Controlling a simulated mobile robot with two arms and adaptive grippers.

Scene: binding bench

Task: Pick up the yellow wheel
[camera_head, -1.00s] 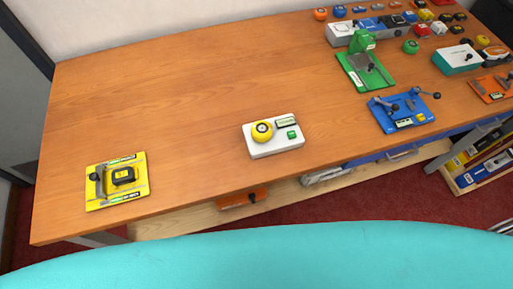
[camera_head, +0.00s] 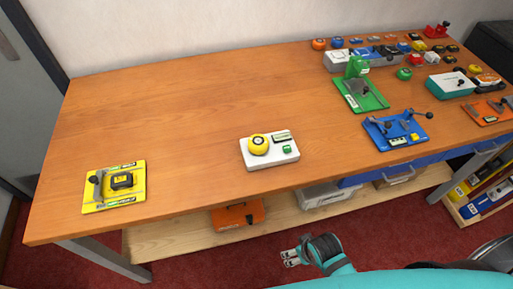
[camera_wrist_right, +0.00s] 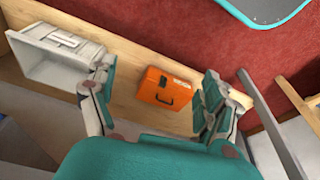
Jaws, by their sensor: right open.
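A yellow wheel (camera_head: 258,145) with a dark centre sits on the left part of a white box-shaped device (camera_head: 271,160), near the front edge of the bench. The device also has a small display and a green button. My right gripper (camera_head: 289,258) is open and empty, in front of the bench and lower in the picture than the wheel. In the right wrist view its two fingers (camera_wrist_right: 157,78) are spread apart above the lower shelf. The wheel is not visible in that view. My left gripper is not in view.
A yellow fixture (camera_head: 115,187) lies at the bench's left. Blue (camera_head: 397,130) and green (camera_head: 361,95) fixtures stand right, with small parts behind. An orange case (camera_head: 237,215) and a grey-white bin (camera_head: 325,195) are on the lower shelf. The wooden bench top (camera_head: 170,120) is largely clear left of centre.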

